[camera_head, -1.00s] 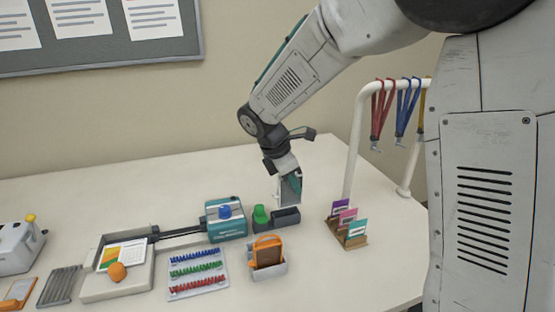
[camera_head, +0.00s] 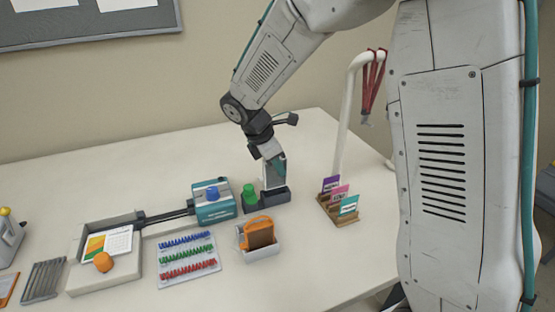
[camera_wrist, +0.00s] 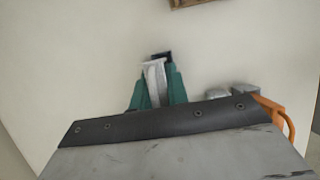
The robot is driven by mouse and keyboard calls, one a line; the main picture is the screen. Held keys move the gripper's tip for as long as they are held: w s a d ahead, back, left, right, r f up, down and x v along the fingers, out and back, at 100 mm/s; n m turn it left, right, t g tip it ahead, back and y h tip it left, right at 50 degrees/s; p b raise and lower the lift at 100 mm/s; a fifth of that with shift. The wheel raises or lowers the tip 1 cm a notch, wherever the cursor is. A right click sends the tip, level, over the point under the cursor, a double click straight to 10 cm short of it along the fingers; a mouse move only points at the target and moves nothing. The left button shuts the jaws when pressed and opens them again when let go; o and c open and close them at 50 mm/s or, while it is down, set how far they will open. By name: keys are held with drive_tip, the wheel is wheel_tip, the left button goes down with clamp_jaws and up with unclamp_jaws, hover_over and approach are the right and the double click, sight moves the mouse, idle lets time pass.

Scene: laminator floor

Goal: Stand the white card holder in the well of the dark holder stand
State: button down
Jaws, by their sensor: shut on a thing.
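The white card holder (camera_wrist: 154,78) is a pale upright piece between the two teal fingers of my gripper (camera_wrist: 158,84) in the wrist view. My gripper is shut on it. In the head view my gripper (camera_head: 273,172) points down right over the dark holder stand (camera_head: 276,197). The holder's lower end is at the stand's top; I cannot tell how deep it is in the well. Part of the dark stand also shows beyond the fingers in the wrist view (camera_wrist: 163,55).
A wooden rack of coloured cards (camera_head: 338,205) is to the right. An orange-and-brown item in a grey tray (camera_head: 259,238) is in front. A teal machine (camera_head: 214,203) is further left.

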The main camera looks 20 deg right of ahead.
sight(281, 184)
drive_tip(key=shift+f, duration=2.15)
drive_tip(key=c, duration=1.3)
unclamp_jaws()
drive_tip(key=shift+r, duration=0.1)
drive_tip(key=shift+r, duration=3.9)
